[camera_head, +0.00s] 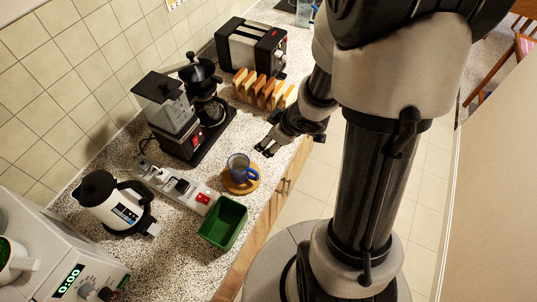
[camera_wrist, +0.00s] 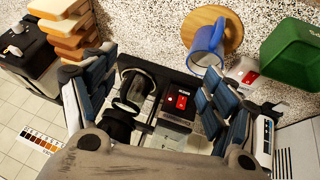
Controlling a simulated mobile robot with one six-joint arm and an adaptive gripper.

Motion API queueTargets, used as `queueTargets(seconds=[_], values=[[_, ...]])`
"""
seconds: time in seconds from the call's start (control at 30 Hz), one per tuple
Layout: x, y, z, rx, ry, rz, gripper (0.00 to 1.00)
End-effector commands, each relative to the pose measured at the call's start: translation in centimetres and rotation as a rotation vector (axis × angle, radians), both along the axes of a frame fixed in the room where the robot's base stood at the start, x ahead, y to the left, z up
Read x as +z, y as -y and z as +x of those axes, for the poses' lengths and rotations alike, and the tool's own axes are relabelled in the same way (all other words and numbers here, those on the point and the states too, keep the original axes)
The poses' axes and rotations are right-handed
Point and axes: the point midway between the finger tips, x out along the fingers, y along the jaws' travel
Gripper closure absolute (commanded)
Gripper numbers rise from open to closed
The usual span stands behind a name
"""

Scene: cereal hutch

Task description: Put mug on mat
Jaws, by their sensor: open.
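In the wrist view the mug (camera_wrist: 206,46) overlaps the mat (camera_wrist: 232,33) near the top, outside the space between my fingers. My gripper (camera_head: 264,150) is open and empty, above the counter beyond the mug and slightly right, apart from it. In the wrist view my gripper (camera_wrist: 152,92) shows its fingers wide apart, with a coffee machine seen between them.
A green bin (camera_head: 223,222) stands close in front of the mat. A power strip (camera_head: 178,187) lies left of it. The black coffee machine (camera_head: 188,118), toast rack (camera_head: 263,90), toaster (camera_head: 251,47) and white kettle (camera_head: 112,203) line the counter. The counter edge is just right of the mat.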

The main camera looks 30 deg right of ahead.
Motion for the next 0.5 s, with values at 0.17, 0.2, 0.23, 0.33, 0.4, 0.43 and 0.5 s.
queueTargets(seconds=[0.17, 0.2, 0.23, 0.33, 0.4, 0.43, 0.5], values=[[9.3, 2.6, -0.6, -0.241, 0.062, -0.165, 0.22], [11.1, 2.7, -1.4, -0.295, 0.066, -0.174, 0.22], [12.3, 2.6, -2.2, -0.334, 0.066, -0.176, 0.22], [15.7, 1.3, -5.3, -0.449, 0.054, -0.144, 0.22], [17.4, -0.3, -7.8, -0.508, 0.033, -0.094, 0.22], [18.0, -1.1, -8.9, -0.526, 0.02, -0.068, 0.22], [18.9, -3.2, -11.5, -0.553, -0.013, -0.003, 0.22]])
